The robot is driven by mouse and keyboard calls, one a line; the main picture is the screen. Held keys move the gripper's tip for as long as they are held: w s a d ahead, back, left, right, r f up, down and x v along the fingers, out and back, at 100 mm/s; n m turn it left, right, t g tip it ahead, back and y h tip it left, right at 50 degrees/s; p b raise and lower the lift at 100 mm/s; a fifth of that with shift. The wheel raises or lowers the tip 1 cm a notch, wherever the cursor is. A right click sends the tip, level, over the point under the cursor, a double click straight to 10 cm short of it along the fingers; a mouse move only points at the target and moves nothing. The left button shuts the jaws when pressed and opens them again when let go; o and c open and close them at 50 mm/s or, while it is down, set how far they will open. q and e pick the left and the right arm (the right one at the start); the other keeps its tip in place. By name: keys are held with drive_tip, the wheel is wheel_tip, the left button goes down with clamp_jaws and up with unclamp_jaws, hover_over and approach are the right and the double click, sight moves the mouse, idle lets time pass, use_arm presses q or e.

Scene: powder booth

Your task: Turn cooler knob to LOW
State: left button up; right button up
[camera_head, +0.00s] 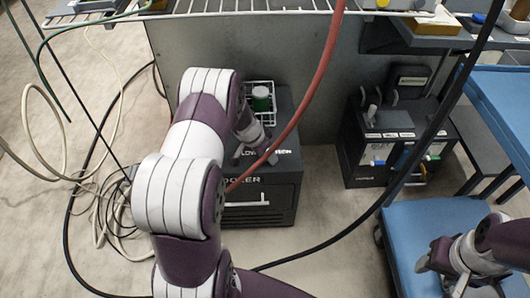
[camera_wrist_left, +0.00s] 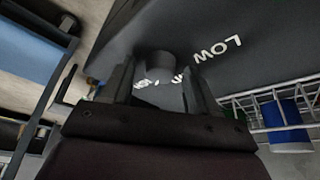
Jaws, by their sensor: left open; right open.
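The cooler (camera_head: 284,180) is a dark box on the floor with a white front handle (camera_head: 247,200). My left gripper (camera_head: 256,156) is over its top, its jaws apart. In the left wrist view the dark round knob (camera_wrist_left: 158,64) shows just beyond and between the open left fingertips (camera_wrist_left: 160,85); I cannot tell whether they touch it. The white word LOW (camera_wrist_left: 218,48) is beside the knob. Other white lettering is partly hidden by the knob and fingers. The knob's pointing direction is unclear. My right gripper (camera_head: 432,274) is open and empty over a blue surface at lower right.
A wire rack (camera_head: 262,86) holding a green-and-white container (camera_head: 261,98) is on the cooler's top, behind the left gripper. A red hose (camera_head: 312,88) and black cables cross the view. A dark unit (camera_head: 390,150) stands to the right. Bare floor (camera_head: 325,225) lies between.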

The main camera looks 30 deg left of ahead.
use_arm(q)
drive_tip(key=c, duration=1)
